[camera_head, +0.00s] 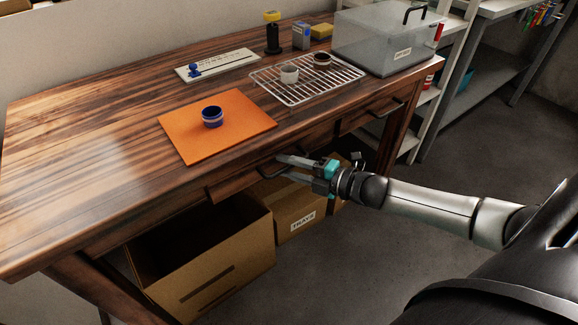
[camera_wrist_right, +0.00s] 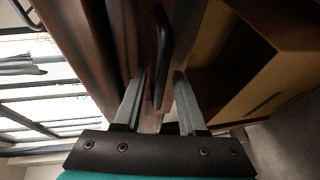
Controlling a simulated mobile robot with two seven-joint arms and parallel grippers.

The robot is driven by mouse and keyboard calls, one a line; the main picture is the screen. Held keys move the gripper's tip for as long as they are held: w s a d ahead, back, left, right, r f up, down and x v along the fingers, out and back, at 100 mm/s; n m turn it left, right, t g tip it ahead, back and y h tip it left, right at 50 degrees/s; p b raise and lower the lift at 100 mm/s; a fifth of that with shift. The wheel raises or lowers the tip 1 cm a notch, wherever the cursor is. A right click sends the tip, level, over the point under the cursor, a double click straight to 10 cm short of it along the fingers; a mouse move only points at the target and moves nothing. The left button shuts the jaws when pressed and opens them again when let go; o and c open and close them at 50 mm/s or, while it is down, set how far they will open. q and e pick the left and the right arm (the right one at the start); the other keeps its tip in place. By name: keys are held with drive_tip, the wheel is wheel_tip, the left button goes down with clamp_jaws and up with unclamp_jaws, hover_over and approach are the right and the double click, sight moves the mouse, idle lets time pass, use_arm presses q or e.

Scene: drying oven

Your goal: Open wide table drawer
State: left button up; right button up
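The wide wooden table (camera_head: 105,135) has a wide drawer (camera_head: 232,184) under its front edge, left of a second drawer (camera_head: 350,123). The wide drawer's front stands slightly proud of the table; I cannot tell whether it is pulled out. My right gripper (camera_head: 283,167) is at the wide drawer's dark bar handle (camera_head: 266,172). In the right wrist view the handle (camera_wrist_right: 163,45) lies between the fingers of the right gripper (camera_wrist_right: 160,74), with a visible gap on each side. The fingers are open. My left gripper is not in view.
Open cardboard boxes (camera_head: 235,254) stand on the floor below the drawer. On the tabletop are an orange mat (camera_head: 180,128) with a blue cup (camera_head: 212,117), a wire rack (camera_head: 295,94) and a clear box (camera_head: 385,45). Shelves (camera_head: 490,75) stand at right; the floor in front is clear.

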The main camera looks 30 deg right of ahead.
clamp_jaws()
idle(1.2)
